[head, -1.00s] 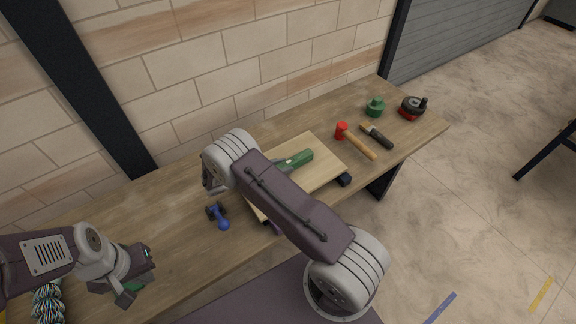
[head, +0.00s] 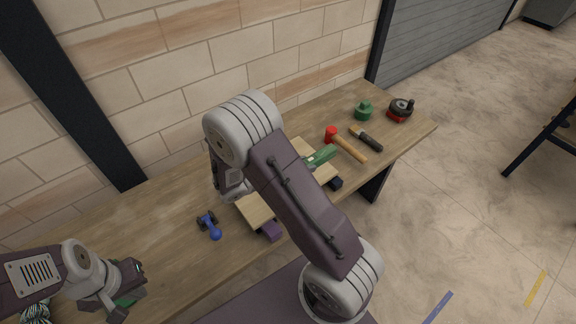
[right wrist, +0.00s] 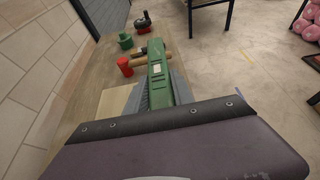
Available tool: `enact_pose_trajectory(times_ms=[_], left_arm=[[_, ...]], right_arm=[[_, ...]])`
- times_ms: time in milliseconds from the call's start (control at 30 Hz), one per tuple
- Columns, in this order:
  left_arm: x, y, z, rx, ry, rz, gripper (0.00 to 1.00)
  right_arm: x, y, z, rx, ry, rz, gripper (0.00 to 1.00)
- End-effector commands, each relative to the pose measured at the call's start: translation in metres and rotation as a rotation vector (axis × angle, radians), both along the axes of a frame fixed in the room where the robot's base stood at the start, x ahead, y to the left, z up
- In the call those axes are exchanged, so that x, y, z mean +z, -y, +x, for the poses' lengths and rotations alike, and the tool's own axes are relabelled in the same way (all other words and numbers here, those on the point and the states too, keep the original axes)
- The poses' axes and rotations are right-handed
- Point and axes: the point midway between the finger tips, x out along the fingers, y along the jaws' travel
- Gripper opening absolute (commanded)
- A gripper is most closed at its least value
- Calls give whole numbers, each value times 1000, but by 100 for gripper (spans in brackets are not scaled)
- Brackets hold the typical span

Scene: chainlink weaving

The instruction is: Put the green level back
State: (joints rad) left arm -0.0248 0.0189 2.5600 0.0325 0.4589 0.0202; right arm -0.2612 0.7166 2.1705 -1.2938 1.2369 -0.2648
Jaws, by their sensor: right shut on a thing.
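The green level (head: 321,156) shows past my right arm in the head view, over the pale board (head: 256,211). In the right wrist view the level (right wrist: 158,72) points away from the camera between the two grey fingers of my right gripper (right wrist: 160,92), which is shut on it. In the head view my right arm hides that gripper and part of the level. My left gripper (head: 121,301) is low at the left, with something green at its fingers; whether it is open is unclear.
A blue tool (head: 210,227) lies left of the board.

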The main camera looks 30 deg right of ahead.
Motion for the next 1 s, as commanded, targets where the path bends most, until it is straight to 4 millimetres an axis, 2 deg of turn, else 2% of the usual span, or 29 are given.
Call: enact_pose_trajectory(times_ms=[167, 567, 667, 900, 1000], left_arm=[[0, 0, 0, 0, 0, 0, 0], [0, 0, 0, 0, 0, 0, 0], [0, 0, 0, 0, 0, 0, 0], [0, 0, 0, 0, 0, 0, 0], [0, 0, 0, 0, 0, 0, 0]], right_arm=[[5, 4, -8, -1, 1, 0, 0], [4, 1, -7, 11, -1, 0, 0], [-3, -16, -1, 82, -4, 0, 0], [-38, -98, 8, 407, -9, -2, 0], [-52, -123, 6, 512, -7, -2, 0]])
